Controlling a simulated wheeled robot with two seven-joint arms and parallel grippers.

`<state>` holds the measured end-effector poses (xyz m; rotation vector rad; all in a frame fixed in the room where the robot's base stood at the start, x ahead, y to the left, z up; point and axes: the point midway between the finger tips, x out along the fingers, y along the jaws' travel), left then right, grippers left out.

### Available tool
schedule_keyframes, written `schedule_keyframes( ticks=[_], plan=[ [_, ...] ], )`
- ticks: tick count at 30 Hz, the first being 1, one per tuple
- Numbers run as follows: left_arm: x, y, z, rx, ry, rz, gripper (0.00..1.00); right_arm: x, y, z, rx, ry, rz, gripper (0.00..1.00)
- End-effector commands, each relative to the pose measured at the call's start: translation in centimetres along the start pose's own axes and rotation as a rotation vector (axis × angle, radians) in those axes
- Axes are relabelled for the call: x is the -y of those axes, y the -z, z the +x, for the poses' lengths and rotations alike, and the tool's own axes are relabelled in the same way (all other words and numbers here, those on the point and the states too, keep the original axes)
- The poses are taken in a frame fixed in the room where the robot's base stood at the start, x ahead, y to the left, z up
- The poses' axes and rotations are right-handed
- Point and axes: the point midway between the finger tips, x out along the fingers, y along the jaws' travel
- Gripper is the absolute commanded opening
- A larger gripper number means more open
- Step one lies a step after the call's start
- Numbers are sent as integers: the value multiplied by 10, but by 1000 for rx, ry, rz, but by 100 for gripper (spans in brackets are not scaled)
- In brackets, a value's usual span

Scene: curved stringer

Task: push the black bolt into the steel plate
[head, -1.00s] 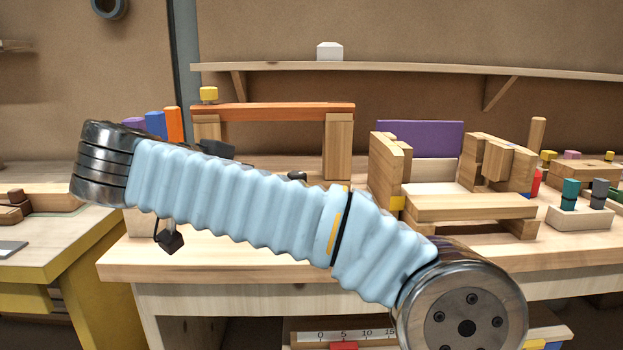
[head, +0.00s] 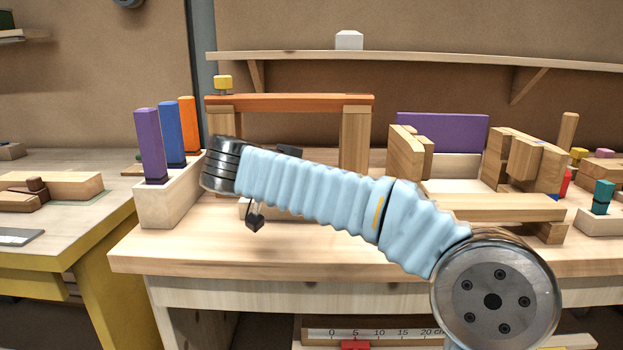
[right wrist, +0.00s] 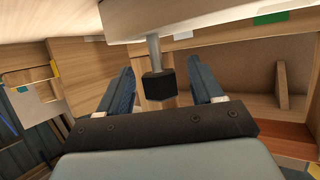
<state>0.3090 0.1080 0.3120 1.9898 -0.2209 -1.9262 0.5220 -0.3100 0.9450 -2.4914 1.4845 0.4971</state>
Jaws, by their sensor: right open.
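The black bolt (right wrist: 159,86) has a blocky black head and a grey shank in the right wrist view. Its shank runs up to a pale board (right wrist: 175,14); how deep it sits is not clear. My right gripper (right wrist: 160,65) is open, with one blue finger on each side of the bolt head and gaps showing between. In the head view my light-blue right arm crosses the middle and hides most of the gripper. A small dark piece hangs below the arm; I cannot tell what it is. I cannot make out the steel plate for certain. My left gripper is out of view.
A pale holder (head: 168,205) with purple, blue and orange blocks stands left of the arm's end. An orange beam (head: 290,103) on wooden posts stands behind it. A wooden assembly (head: 480,205) is at right. The bench front (head: 200,255) is clear.

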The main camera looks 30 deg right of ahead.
Motion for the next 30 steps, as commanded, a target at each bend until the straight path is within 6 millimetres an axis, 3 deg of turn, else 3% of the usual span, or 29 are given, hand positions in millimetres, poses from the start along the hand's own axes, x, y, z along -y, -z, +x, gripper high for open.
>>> schedule_keyframes(
  ticks=[3,10,22,30],
  plan=[
    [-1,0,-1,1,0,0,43,-1,0,10,0,-1,1,66],
    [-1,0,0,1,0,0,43,0,0,12,0,1,1,64],
    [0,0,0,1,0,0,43,0,0,11,0,1,1,3],
    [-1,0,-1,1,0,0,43,0,2,10,-1,2,2,3]
  ],
)
